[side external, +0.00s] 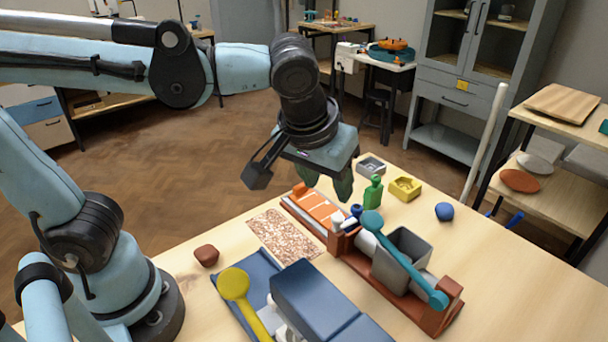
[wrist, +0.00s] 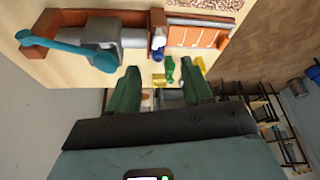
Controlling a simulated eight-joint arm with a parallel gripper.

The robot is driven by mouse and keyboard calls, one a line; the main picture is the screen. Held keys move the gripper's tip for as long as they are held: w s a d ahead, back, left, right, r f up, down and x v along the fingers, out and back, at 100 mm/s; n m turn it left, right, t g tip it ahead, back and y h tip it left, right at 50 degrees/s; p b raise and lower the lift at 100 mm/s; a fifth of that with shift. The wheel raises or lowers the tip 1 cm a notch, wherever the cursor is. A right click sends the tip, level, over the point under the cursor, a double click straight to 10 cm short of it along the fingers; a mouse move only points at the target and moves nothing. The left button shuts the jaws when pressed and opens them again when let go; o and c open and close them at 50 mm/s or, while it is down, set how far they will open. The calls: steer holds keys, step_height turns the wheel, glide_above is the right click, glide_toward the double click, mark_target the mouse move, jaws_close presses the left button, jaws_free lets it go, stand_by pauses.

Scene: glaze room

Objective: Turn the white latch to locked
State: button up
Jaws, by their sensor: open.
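A small white part (side external: 338,221) with blue pieces beside it sits at the near end of the orange-striped tray, against a red-brown fixture (side external: 438,318). It looks like the white latch; its setting is too small to tell. The white part also shows in the wrist view (wrist: 158,41), with a blue knob (wrist: 158,55) at its lower end. My gripper (side external: 327,184) is open and empty, pointing down above the bench near the tray, apart from the latch. In the wrist view its green fingers (wrist: 160,72) are spread, with the white part beyond them.
The fixture carries a teal lever (side external: 402,262) and a grey box (side external: 409,246). A green bottle (side external: 373,193), yellow block (side external: 404,188) and blue lump (side external: 444,211) stand beyond. A blue box (side external: 318,298) and yellow lever (side external: 234,284) are in front. The right bench area is clear.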

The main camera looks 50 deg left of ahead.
steer(key=shift+v, duration=1.2)
steer(key=m+g+h, duration=0.1)
steer(key=m+g, duration=0.3)
steer(key=m, duration=0.9)
glide_toward(338, 217)
steer(key=shift+m, duration=0.3)
step_height(338, 217, down, 8)
steer(key=shift+w+a+f, duration=0.1)
steer(key=shift+a+f, duration=0.05)
